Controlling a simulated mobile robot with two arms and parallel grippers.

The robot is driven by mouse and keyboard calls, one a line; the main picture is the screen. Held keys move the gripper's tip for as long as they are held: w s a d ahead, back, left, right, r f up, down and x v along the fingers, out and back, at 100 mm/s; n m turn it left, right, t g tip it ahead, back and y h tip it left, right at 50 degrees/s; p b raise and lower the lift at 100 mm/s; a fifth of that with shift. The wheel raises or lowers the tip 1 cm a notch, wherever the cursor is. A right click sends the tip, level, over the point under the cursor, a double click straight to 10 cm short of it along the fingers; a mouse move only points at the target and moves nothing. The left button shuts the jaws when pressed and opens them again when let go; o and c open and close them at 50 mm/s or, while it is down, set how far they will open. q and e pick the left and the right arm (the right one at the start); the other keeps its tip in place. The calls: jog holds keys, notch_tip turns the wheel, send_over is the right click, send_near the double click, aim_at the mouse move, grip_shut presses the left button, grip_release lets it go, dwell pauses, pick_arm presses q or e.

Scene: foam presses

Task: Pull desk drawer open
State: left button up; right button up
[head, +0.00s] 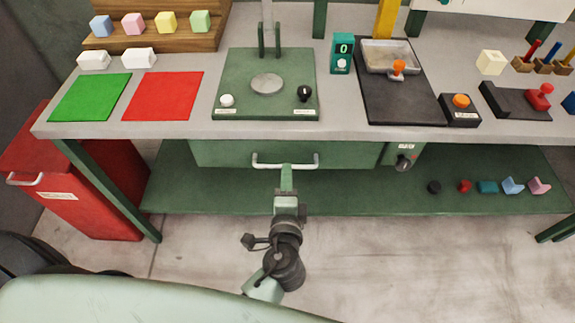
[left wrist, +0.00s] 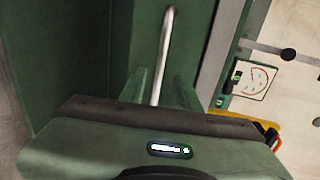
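The green desk drawer (head: 225,154) sits under the front edge of the workbench and looks closed. Its pale bar handle (head: 262,164) runs along the front. My left gripper (head: 287,170) is at the middle of this handle, reaching from below in the head view. In the left wrist view the handle bar (left wrist: 164,50) passes between the two green fingers of my left gripper (left wrist: 160,88). The fingers stand apart, with a gap beside the bar, so the gripper looks open around it. My right gripper is in neither view.
The grey benchtop (head: 190,130) holds a green press (head: 230,75), coloured mats and a black tray unit (head: 385,108). A knob box (head: 403,160) is right of the drawer. A lower green shelf (head: 210,190) carries small parts at right. A red cabinet (head: 90,205) stands left. Floor in front is clear.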

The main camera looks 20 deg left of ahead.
pick_arm(q)
jog(key=x, duration=0.5)
jog(key=shift+c, duration=0.3)
grip_shut()
jog(key=shift+s+f, duration=0.1)
dwell(1.0)
